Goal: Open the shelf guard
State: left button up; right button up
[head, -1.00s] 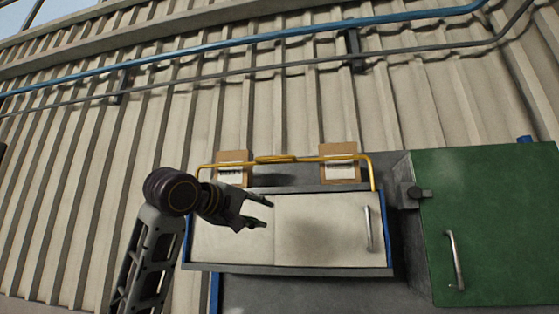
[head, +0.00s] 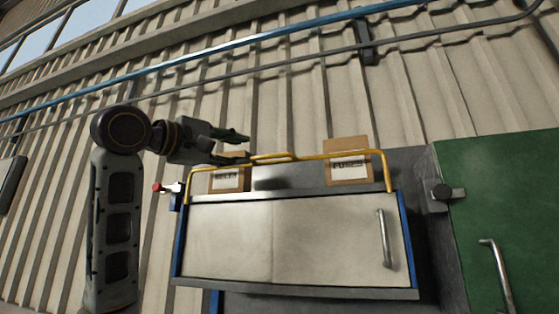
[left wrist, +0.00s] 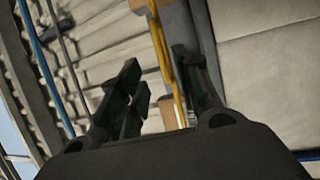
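The shelf guard is a yellow tubular rail (head: 350,154) along the top front of the shelf, with a thicker grip (head: 274,157) near its middle. It stands upright in front of the boxes. My left gripper (head: 243,148) is open and empty at the rail's height, just left of the grip. In the left wrist view the yellow rail (left wrist: 165,62) shows between the spread fingers of the left gripper (left wrist: 155,62). I cannot tell whether they touch it. My right gripper is not in view.
Cardboard boxes (head: 348,168) and (head: 228,180) stand behind the rail. Below is a pale cabinet front (head: 325,240) with a metal handle (head: 384,238). A red-tipped part (head: 168,187) sticks out at the shelf's left. A green door (head: 505,215) is at right; corrugated wall (head: 290,105) behind.

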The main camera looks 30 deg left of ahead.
aim_at(271, 157)
pick_arm(q)
jog(key=p+x, duration=0.4)
jog(key=x, duration=0.8)
jog(key=shift+r, duration=0.15)
jog(key=shift+p+x, duration=0.45)
jog(key=shift+x, duration=0.3)
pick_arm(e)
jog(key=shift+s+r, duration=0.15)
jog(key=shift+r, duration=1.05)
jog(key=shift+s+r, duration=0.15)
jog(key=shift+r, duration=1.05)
pick_arm(q)
grip_shut()
